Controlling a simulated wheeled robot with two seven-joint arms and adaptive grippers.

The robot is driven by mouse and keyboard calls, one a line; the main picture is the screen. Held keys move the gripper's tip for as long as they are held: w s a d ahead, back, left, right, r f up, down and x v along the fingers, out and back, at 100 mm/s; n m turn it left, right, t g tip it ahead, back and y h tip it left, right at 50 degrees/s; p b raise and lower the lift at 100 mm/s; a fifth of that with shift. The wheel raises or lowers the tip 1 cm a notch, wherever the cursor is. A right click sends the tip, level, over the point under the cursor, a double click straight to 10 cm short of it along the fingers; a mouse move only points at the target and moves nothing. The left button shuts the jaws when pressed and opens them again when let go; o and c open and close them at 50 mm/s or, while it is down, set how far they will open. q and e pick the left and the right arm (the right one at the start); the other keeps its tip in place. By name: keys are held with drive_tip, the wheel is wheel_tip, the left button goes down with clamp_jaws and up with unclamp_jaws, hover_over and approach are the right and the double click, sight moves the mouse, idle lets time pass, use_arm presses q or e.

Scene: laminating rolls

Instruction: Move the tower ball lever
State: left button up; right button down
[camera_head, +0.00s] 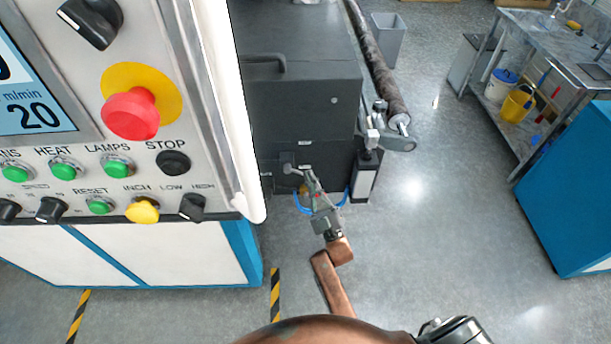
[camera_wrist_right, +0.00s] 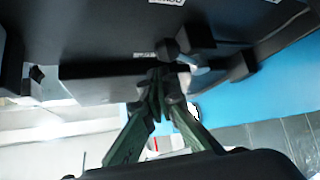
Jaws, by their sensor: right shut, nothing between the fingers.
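The tower ball lever is a small dark lever with a rounded knob (camera_head: 288,168) low on the front of the dark machine cabinet. In the right wrist view a dark rounded knob (camera_wrist_right: 170,49) stands out from a dark block just beyond my fingertips. My right gripper (camera_head: 308,177) is shut and empty, close beside the lever on its right in the head view. Its fingers (camera_wrist_right: 157,82) meet at the tips in the wrist view, just below the knob. I cannot tell whether they touch it. My left gripper is not in view.
The white control panel (camera_head: 222,160) with a red stop button (camera_head: 131,113) fills the left. A dark patterned roll (camera_head: 376,60) runs along the cabinet's (camera_head: 300,100) right side. A blue hose (camera_head: 343,197) is near my gripper. Grey floor (camera_head: 450,220) is clear at right.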

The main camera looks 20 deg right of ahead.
drive_tip(key=shift+w+a+f+b, duration=0.1)
drive_tip(key=shift+a+f+b, duration=0.25)
drive_tip(key=shift+f, duration=0.55)
drive_tip(key=a+v, duration=0.1)
drive_tip(key=v, duration=1.1)
drive_tip(key=shift+d, duration=0.45)
drive_tip(key=shift+f, duration=0.1)
